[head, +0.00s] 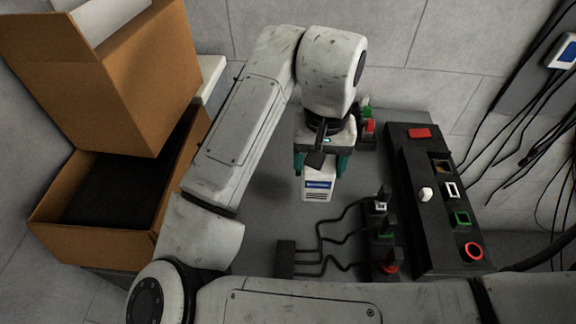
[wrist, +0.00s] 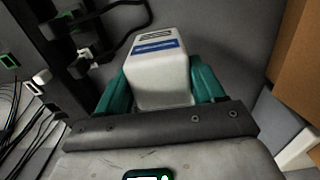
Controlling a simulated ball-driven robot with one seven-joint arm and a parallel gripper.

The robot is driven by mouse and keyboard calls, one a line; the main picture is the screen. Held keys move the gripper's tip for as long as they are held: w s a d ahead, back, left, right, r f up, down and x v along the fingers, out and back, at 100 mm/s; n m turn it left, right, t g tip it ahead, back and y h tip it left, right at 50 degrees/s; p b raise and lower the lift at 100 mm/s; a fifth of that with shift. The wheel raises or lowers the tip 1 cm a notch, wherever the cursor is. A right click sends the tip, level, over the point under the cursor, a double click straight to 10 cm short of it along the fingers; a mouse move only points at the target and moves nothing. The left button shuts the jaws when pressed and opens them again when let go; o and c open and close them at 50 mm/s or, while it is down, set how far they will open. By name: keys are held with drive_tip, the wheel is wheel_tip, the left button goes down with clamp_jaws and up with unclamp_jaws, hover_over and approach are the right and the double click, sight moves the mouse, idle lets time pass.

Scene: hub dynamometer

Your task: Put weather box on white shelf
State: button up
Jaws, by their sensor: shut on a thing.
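The weather box, a small white box with a blue label (head: 318,185), is between the teal fingers of my gripper (head: 322,166). My gripper is shut on it from both sides, over the grey surface. The wrist view shows the box (wrist: 160,70) between both fingers, label end outward; I cannot tell whether its underside touches anything. A white ledge (head: 211,72), possibly the white shelf, shows partly behind the cardboard boxes at left. A white edge also shows at lower right in the wrist view (wrist: 298,148).
Cardboard boxes (head: 115,85) stand stacked at left. A black control panel (head: 440,215) with coloured buttons stands at right. Black switches with cables (head: 382,235) lie nearer the middle. Another white box with a blue label (head: 566,52) hangs at upper right among cables.

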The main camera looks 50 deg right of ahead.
drive_tip(key=w, duration=0.1)
drive_tip(key=w+f, duration=0.1)
drive_tip(key=w, duration=0.2)
drive_tip(key=shift+d+f+p, duration=0.25)
drive_tip(key=shift+d+p, duration=0.15)
drive_tip(key=shift+w+d+f+p, duration=0.15)
drive_tip(key=shift+w+f+p, duration=0.2)
drive_tip(key=shift+w+f, duration=0.8)
drive_tip(key=shift+w+d+f+p, duration=0.15)
drive_tip(key=shift+w+f+p, duration=0.25)
drive_tip(key=shift+f, duration=1.5)
drive_tip(key=shift+w+d+f+p, duration=0.25)
drive_tip(key=shift+w+f, duration=0.5)
drive_tip(key=shift+f, duration=0.8)
drive_tip(key=shift+f, duration=0.15)
drive_tip(key=o, duration=1.4)
drive_tip(key=shift+a, duration=0.1)
drive_tip(key=shift+c, duration=0.2)
